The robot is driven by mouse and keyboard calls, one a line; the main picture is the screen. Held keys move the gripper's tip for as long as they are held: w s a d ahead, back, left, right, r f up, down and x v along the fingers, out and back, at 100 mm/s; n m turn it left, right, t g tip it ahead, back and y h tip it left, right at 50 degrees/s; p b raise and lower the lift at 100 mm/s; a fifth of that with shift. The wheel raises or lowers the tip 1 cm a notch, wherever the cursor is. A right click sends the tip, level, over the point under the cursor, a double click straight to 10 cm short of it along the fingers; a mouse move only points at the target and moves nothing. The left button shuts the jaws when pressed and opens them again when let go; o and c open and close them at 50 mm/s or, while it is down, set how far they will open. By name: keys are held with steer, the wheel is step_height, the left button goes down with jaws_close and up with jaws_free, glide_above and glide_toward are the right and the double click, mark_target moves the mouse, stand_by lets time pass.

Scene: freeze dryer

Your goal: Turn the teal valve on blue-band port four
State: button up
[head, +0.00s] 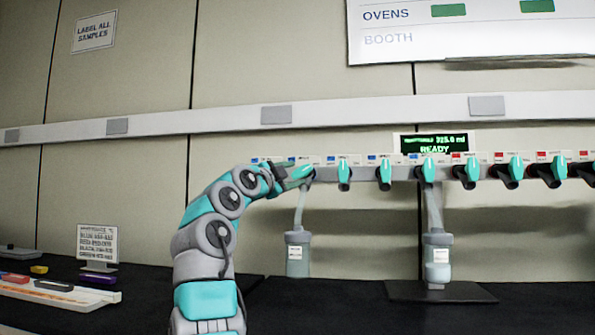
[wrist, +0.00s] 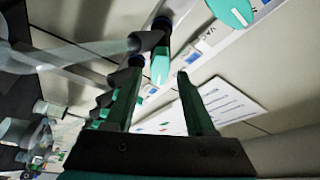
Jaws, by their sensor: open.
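A grey manifold rail (head: 365,172) carries a row of teal valves. Blue bands mark the left ports and red bands the right ones; port numbers are too small to read, so I cannot tell which is four. My gripper (head: 291,180) is at the left end of the row, close to a tilted-looking teal valve (head: 304,171). To its right hang more blue-band valves (head: 344,173), (head: 384,173), (head: 428,169). In the wrist view my gripper (wrist: 157,76) is open, with a teal valve (wrist: 160,66) between or just beyond its fingertips. Another teal valve (wrist: 232,12) is at top right.
A flask (head: 298,254) hangs by a tube near my gripper. A green READY display (head: 435,143) is above the rail. A sign (head: 97,243) and tray (head: 55,290) stand at left.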

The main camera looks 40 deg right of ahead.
mark_target(302, 171)
steer(key=shift+p+x, duration=0.45)
steer(key=shift+x, duration=0.8)
steer(key=shift+c, duration=0.3)
jaws_close()
